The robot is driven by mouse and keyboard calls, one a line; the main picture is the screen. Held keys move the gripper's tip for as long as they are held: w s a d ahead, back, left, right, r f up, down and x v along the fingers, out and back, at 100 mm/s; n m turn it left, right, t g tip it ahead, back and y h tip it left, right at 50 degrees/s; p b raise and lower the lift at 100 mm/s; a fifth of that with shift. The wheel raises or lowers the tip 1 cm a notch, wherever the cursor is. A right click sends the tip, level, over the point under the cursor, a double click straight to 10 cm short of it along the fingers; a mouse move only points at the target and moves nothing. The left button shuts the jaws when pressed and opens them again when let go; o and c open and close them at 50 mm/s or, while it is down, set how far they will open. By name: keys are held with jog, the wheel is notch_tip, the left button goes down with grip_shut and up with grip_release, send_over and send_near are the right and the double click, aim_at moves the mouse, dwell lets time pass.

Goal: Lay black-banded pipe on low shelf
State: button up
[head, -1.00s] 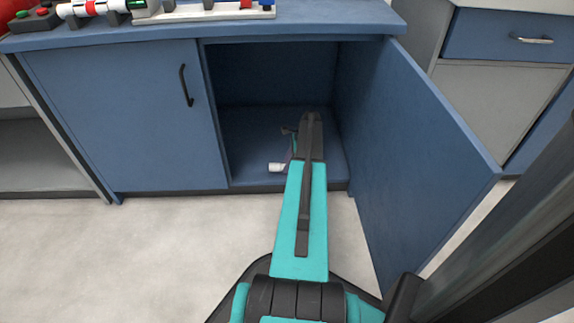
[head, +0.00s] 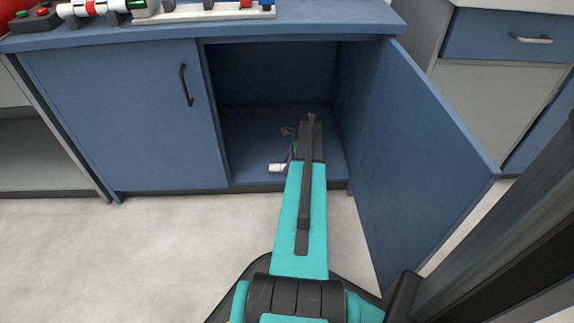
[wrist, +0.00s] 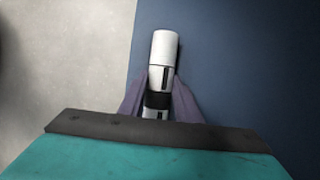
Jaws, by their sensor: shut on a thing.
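A white pipe with a black band (wrist: 161,52) is between the fingers of my gripper (wrist: 160,97) in the wrist view. The fingers are shut on it around the banded part. In the head view the white end of the pipe (head: 277,167) shows just inside the open cupboard, near the front edge of its floor. My gripper is mostly hidden behind my arm there. The low blue shelf (head: 245,140), the cupboard floor, lies under and around the pipe. I cannot tell whether the pipe touches it.
The cupboard's right door (head: 415,160) stands wide open beside my arm; the left door (head: 125,115) is closed. The counter top (head: 320,20) above carries several pipes and a rack. The cupboard floor left of my gripper looks clear.

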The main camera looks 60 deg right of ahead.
jog(key=shift+f, duration=0.1)
jog(key=o, duration=1.2)
jog(key=shift+c, duration=0.2)
jog(key=p+v, duration=0.5)
jog(key=v, duration=0.8)
jog(key=shift+r+p, duration=0.3)
jog(key=shift+r, duration=0.1)
jog(key=shift+d, duration=0.1)
